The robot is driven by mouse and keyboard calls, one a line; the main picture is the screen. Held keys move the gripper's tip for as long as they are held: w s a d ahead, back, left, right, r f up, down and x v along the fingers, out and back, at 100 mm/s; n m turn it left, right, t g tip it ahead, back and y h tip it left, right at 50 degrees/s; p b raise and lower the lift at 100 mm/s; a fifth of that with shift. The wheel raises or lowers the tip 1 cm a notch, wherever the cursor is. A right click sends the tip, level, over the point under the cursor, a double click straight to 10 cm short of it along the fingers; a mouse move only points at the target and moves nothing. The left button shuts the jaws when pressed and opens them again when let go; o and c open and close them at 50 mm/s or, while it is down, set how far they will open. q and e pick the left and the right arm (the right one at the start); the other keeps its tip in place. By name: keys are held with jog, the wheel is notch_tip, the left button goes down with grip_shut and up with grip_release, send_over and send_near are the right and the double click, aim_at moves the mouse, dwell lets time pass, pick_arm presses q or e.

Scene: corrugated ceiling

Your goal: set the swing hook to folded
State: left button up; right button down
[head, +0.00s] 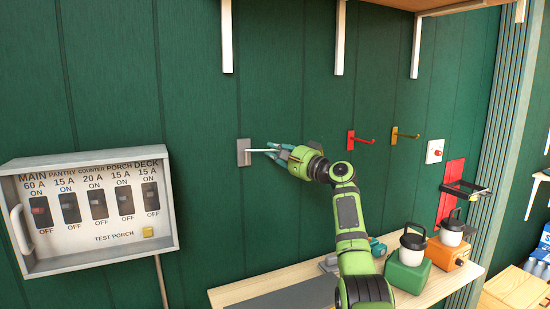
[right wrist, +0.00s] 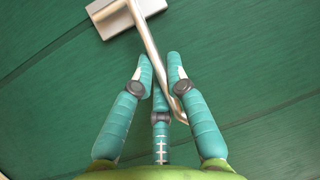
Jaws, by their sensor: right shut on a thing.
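A swing hook (head: 244,153) with a grey wall plate and a pale metal arm is fixed to the green wall. Its arm points right in the head view. My right gripper (head: 272,152) is at the arm's free part and shut on it. In the right wrist view the hook's plate (right wrist: 124,14) is at the top, and its rod runs down between the teal fingertips of the gripper (right wrist: 160,66). The rod's end shows beside the right finger. My left gripper is in neither view.
A red hook (head: 361,139) and a yellow hook (head: 405,135) are on the wall to the right. A breaker panel (head: 165,205) hangs at left. White brackets (head: 227,35) hang above.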

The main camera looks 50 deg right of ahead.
jog(key=shift+w+d+f+n+y, duration=0.1)
jog(key=shift+w+d+n+y, duration=0.2)
jog(key=shift+n+y, duration=0.5)
jog(key=shift+w+y, duration=0.15)
jog(key=shift+y, duration=0.25)
jog(key=c, duration=1.2)
grip_release()
jog(key=shift+a, duration=0.1)
jog(key=v, duration=1.2)
jog(key=shift+r, duration=0.25)
